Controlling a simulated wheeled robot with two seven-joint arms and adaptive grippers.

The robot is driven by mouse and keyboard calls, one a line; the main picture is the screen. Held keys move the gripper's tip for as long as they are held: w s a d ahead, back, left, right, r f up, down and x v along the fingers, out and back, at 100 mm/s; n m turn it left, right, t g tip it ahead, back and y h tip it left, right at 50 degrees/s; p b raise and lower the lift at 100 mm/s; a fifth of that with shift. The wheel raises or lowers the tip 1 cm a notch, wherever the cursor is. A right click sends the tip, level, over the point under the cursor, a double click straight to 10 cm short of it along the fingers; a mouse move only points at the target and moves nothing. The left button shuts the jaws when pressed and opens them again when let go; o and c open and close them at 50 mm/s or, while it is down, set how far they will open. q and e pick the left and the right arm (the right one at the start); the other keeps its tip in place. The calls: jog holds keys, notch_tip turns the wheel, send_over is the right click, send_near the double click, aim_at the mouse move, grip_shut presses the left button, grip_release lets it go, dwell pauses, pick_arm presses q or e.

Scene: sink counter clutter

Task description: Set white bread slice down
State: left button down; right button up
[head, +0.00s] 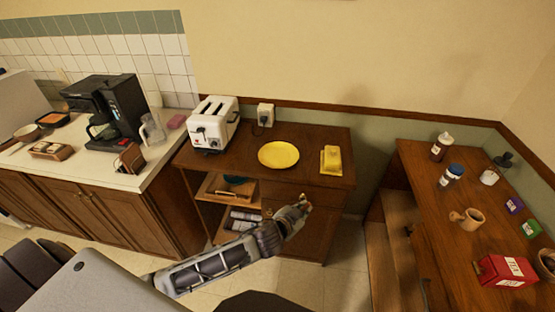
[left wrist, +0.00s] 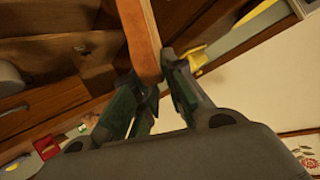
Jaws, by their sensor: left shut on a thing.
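My left gripper (head: 304,203) is in front of the dark wooden cabinet, near its top's front edge. In the left wrist view its fingers (left wrist: 157,88) are shut on the white bread slice (left wrist: 143,38), which shows edge-on as a brown crust strip running up out of the frame. In the head view the slice is too small to make out clearly at the fingertips. A yellow plate (head: 278,155) lies empty on the cabinet top, behind and left of the gripper. My right gripper is not in view.
A white toaster (head: 212,125) stands left of the plate, and a yellow butter dish (head: 330,160) stands right of it. A coffee maker (head: 108,108) is on the left counter. The right table (head: 450,220) holds several jars and a red tin (head: 503,270).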

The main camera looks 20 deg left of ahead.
pick_arm(q)
jog(key=shift+w+a+r+m+h, duration=0.15)
jog(key=shift+w+a+m, duration=0.15)
jog(key=shift+a+m, duration=0.3)
jog(key=shift+w+a+m+h, duration=0.15)
jog(key=shift+w+a+m, duration=0.1)
jog(key=shift+a+m, duration=0.3)
jog(key=w+a+r+m+h+p, duration=0.1)
jog(key=w+a+r+m+h, duration=0.1)
jog(key=a+m, duration=0.4)
jog(key=w+a+r+m+g+h+p, duration=0.1)
jog(key=w+a+r+m, duration=0.1)
jog(key=a+m, duration=0.5)
jog(key=shift+w+a+r+h, duration=0.25)
jog(key=shift+a+r+h, duration=0.25)
jog(key=shift+a, duration=0.75)
jog(key=shift+w+a+r, duration=0.1)
jog(key=shift+a+r, duration=0.15)
jog(key=shift+a, duration=0.1)
